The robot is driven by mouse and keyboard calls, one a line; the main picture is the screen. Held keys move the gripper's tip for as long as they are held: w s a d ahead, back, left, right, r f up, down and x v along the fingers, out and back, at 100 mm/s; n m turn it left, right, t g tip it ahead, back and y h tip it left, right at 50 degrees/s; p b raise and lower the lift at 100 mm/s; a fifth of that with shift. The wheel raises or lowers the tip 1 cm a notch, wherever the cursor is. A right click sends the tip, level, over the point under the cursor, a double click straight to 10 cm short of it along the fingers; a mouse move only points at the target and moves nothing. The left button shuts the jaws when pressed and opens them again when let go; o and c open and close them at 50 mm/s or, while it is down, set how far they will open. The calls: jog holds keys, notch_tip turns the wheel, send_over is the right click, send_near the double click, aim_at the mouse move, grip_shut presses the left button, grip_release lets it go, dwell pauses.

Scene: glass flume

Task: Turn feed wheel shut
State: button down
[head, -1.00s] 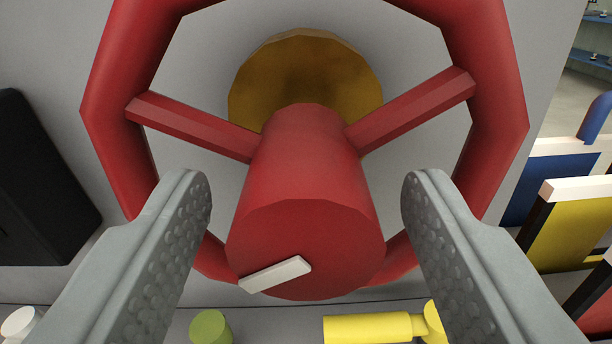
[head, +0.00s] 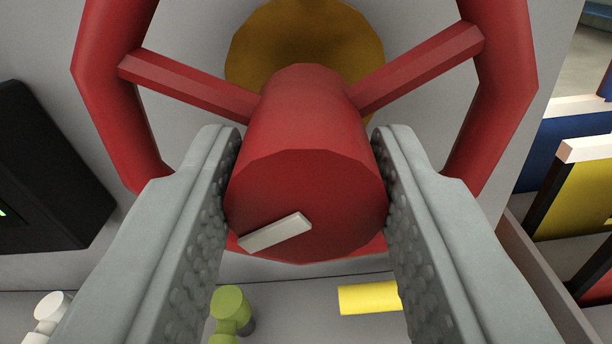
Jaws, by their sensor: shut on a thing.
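The red feed wheel (head: 107,90) fills the upper part of the head view, with two spokes showing and its top cut off by the frame. Its thick red hub (head: 308,185) points toward me and carries a white marker bar (head: 275,233) low on its face, tilted up to the right. A brass-coloured disc (head: 300,38) sits behind the hub on the grey wall. My gripper (head: 306,195) is shut on the hub, one grey studded finger against each side. The fingers hide parts of the lower rim.
A black box (head: 45,170) is on the wall at left. Below are a green object (head: 230,308), a yellow cylinder (head: 370,298) and a white object (head: 48,312). Yellow (head: 575,195) and blue panels with white top edges stand at right.

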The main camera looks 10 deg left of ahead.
jog(key=m, duration=0.5)
jog(key=shift+m, duration=0.4)
jog(key=m, duration=1.1)
jog(key=shift+d+f+m, duration=0.1)
jog(key=shift+f+m, duration=0.05)
jog(key=shift+m, duration=0.25)
jog(key=m, duration=0.5)
jog(key=shift+f, duration=0.1)
jog(key=shift+m, duration=0.3)
jog(key=c, duration=0.9)
grip_release()
jog(key=shift+c, duration=0.2)
jog(key=shift+s, duration=0.1)
